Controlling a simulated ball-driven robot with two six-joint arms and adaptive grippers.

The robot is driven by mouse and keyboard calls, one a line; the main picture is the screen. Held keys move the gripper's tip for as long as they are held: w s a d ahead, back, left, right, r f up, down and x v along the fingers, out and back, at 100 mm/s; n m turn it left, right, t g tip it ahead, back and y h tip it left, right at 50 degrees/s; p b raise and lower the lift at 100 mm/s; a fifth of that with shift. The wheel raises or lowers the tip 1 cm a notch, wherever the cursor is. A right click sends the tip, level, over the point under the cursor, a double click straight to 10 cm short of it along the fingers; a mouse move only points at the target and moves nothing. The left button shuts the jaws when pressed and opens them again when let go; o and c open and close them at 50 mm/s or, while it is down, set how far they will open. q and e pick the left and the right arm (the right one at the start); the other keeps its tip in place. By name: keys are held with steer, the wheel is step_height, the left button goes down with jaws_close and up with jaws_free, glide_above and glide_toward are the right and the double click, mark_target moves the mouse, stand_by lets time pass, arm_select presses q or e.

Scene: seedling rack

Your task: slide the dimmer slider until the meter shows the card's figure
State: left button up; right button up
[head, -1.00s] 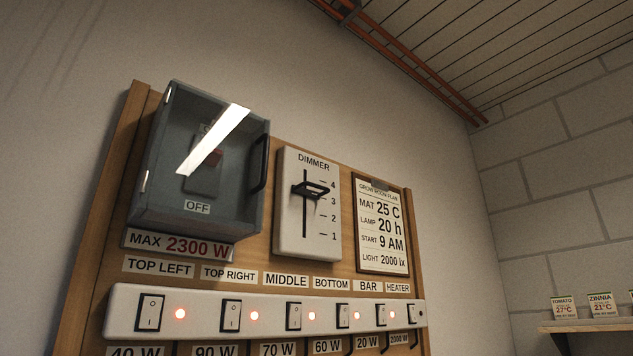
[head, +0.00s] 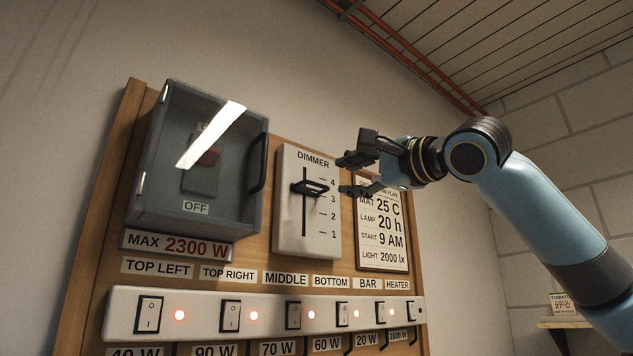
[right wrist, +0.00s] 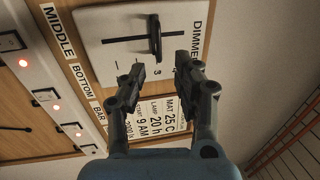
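The dimmer panel (head: 290,240) is a white plate with a vertical slot and a scale from 1 to 4. Its black slider handle (head: 311,187) stands in the upper part of the slot, around 3 to 4. The card (head: 383,240) right of it reads MAT 25 C, LAMP 20 h, START 9 AM, LIGHT 2000 lx. My right gripper (head: 347,175) is open and empty, just right of the handle. In the right wrist view the handle (right wrist: 155,40) lies just beyond the open fingertips (right wrist: 159,63), apparently apart from them. No meter and no left gripper show.
A grey switch box (head: 228,195) with a clear cover and a side handle juts out left of the dimmer. A row of rocker switches (head: 262,316) with red lights runs below. A small shelf (head: 565,324) stands at the far right.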

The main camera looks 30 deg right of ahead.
mark_target(317, 185)
steer(key=p+x, duration=0.6)
steer(key=x, duration=0.4)
steer(key=shift+w+f, duration=0.15)
steer(key=shift+c, duration=0.3)
jaws_close()
